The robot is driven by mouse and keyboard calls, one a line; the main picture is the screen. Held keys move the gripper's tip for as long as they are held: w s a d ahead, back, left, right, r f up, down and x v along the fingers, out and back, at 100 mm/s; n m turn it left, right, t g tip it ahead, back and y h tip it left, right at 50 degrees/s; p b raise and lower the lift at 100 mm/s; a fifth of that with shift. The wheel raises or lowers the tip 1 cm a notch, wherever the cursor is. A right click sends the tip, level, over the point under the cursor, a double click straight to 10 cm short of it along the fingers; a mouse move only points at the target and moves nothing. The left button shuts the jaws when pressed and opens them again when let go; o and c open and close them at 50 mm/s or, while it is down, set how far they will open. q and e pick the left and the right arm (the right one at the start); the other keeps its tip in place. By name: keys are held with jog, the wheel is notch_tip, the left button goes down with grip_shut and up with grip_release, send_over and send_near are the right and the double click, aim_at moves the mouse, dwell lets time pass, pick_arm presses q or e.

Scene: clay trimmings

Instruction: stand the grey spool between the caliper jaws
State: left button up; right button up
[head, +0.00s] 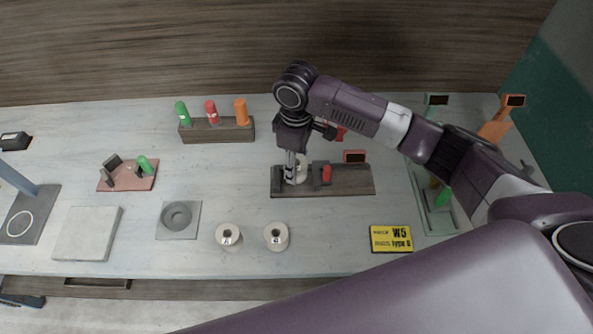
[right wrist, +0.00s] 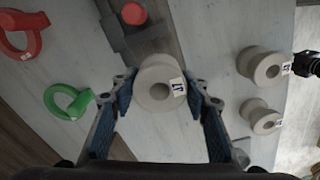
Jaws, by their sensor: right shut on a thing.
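The caliper has a dark base (head: 350,182), a left jaw (head: 277,179), and a right jaw (head: 317,173) with a red knob (head: 326,174). My right gripper (head: 291,178) points down over the base's left part and is shut on the grey spool (head: 302,168). In the right wrist view the spool (right wrist: 158,82) is end-on, its hole facing the camera and a label on its rim, between the fingers. It appears upright between the jaws; whether it touches the base is unclear. A dark piece at the lower left, seemingly my left gripper (head: 22,300), barely shows.
Two more pale spools (head: 228,236) (head: 277,236) stand in front. A ringed grey plate (head: 193,231) and a yellow sign (head: 392,239) lie at either side. A wooden rack (head: 218,132) with coloured pegs stands behind. Red (right wrist: 25,35) and green (right wrist: 68,102) loops lie behind the caliper.

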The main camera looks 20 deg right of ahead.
notch_tip(320, 180, down, 4)
jog(key=shift+r, duration=0.25)
jog(key=shift+f, duration=0.2)
pick_arm(q)
jog(key=shift+s+a+r, duration=0.1)
jog(key=shift+s+r, duration=0.2)
jog(key=shift+s, duration=0.1)
pick_arm(e)
jog(key=o, duration=1.4)
jog(key=shift+f, duration=0.1)
jog(key=shift+c, duration=0.2)
pick_arm(q)
jog(key=shift+f+b, duration=1.2)
jog(key=shift+f, duration=0.25)
pick_arm(e)
notch_tip(320, 180, up, 12)
